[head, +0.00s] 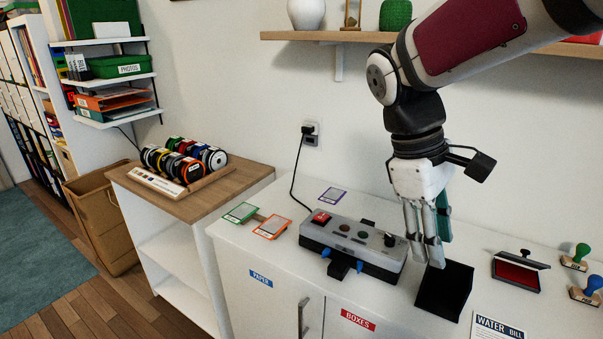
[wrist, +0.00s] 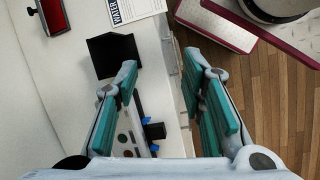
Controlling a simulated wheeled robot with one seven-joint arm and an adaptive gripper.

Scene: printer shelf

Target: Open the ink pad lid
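The ink pad (head: 516,275) lies on the white cabinet top at the right, with its red surface showing. Its dark lid (head: 522,260) stands raised along the back edge, tilted up from the pad. In the wrist view the ink pad (wrist: 47,20) is at the top left, red face visible and partly cut off by the frame. My gripper (head: 432,258) points down to the left of the ink pad, apart from it, above or beside a black holder. In the wrist view my gripper (wrist: 163,63) has its teal-padded fingers spread, with nothing between them.
The black holder (head: 444,290) also shows in the wrist view (wrist: 110,55). A grey control box (head: 352,247) with buttons stands left of it. Stamps (head: 585,290) stand right of the ink pad. A water bill (head: 496,328) lies in front. A shelf (head: 340,37) hangs above.

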